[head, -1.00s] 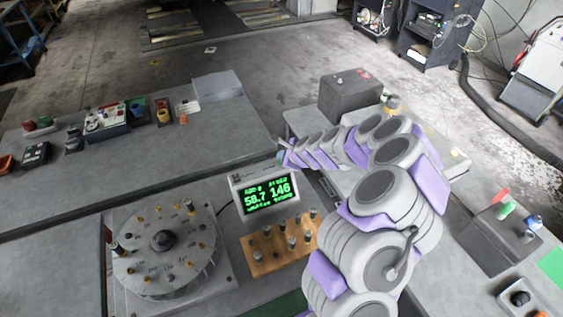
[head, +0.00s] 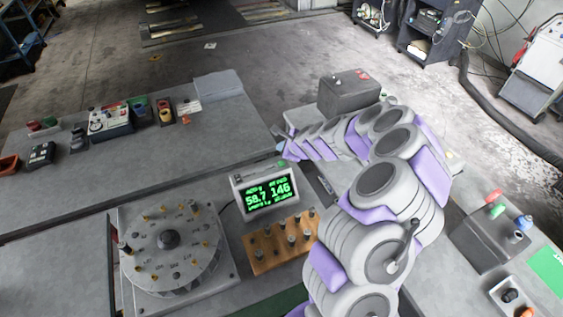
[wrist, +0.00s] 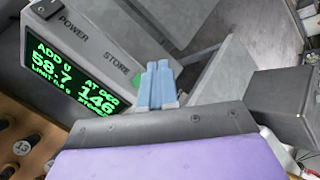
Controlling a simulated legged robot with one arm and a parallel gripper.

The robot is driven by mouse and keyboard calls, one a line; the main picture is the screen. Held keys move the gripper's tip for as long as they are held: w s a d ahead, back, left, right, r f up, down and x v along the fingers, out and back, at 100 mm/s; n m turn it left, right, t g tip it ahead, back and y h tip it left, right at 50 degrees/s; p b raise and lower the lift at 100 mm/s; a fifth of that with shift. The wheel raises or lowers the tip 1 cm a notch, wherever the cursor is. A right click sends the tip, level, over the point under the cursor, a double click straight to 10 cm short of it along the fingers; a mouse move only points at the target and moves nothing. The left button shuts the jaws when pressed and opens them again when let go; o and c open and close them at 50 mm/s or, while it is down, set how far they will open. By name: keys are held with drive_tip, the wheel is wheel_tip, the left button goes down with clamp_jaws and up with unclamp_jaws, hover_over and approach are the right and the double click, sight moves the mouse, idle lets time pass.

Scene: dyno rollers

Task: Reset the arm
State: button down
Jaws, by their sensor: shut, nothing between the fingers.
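My gripper (wrist: 157,88) shows in the wrist view as two light blue fingers pressed together, shut and empty. In the head view my grey and purple arm rises from the bottom right and bends left, ending just above the display box; the fingers are hard to make out there. The display box (head: 236,184) has a lit green screen reading 58.7 and 146. The box also shows in the wrist view (wrist: 112,45), close to the left of the fingers, with the words POWER and STORE and a green button. The fingers seem apart from it.
A round dial plate (head: 170,262) with pegs stands at the lower left, beside a wooden peg block (head: 268,262). A grey box (head: 348,94) stands behind my arm. Button boxes (head: 492,238) are at the right. The left bench (head: 120,165) has free surface in front of several instruments.

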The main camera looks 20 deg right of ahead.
idle(0.6)
drive_tip(key=s+a+r+n+g+y, duration=0.1)
drive_tip(key=s+a+r+n+y, duration=0.1)
drive_tip(key=s+a+r+n, duration=0.25)
drive_tip(key=s+a+r+n+g+y, duration=0.1)
drive_tip(key=s+a+r+n, duration=0.15)
drive_tip(key=a+r, duration=0.35)
drive_tip(key=s+a+r+n+g+b, duration=0.1)
drive_tip(key=s+a+r+n+g, duration=0.2)
drive_tip(key=s+a+n, duration=0.55)
drive_tip(key=s+d+r+n+g+h, duration=0.1)
drive_tip(key=s+d+n, duration=0.3)
drive_tip(key=s, duration=1.2)
drive_tip(key=s+d+n+g+h+b, duration=0.1)
drive_tip(key=s+d+n+g+h, duration=0.3)
drive_tip(key=s, duration=1.2)
drive_tip(key=shift+s+d+r+g+h+b, duration=0.3)
drive_tip(key=shift+s+d+r, duration=0.1)
drive_tip(key=shift+d, duration=0.55)
